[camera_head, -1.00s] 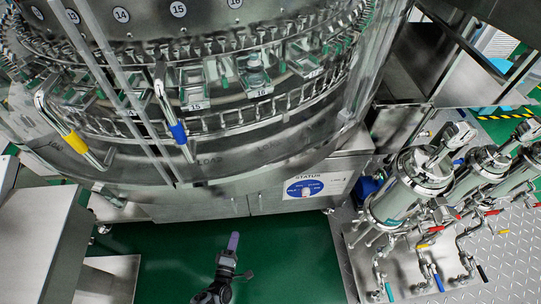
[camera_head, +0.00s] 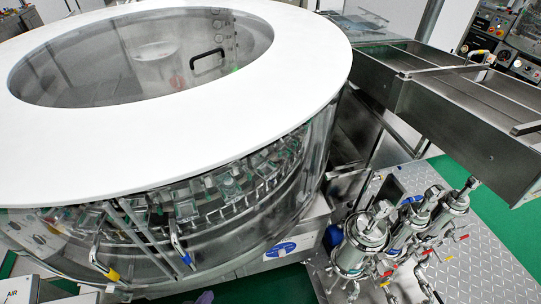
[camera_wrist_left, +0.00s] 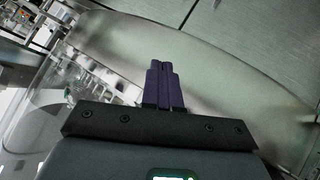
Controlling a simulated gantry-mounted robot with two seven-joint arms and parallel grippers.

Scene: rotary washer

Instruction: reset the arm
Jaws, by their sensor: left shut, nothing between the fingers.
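My left gripper (camera_wrist_left: 162,66) shows in the left wrist view with its two dark purple fingers together and nothing between them. In the head view only a small purple tip of it (camera_head: 205,297) shows at the bottom edge, in front of the washer. The rest of that arm is out of the picture. The rotary washer (camera_head: 335,55) is a large round machine with a white ring top, a clear wall and rows of metal holders inside. My right gripper is in neither view.
Metal filter canisters (camera_head: 358,240) with valves and coloured handles stand at the right on a tread-plate floor (camera_head: 485,265). A long steel conveyor trough (camera_head: 450,95) runs at the upper right. Door handles (camera_head: 181,250) stick out from the washer's front. Green floor shows at the bottom.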

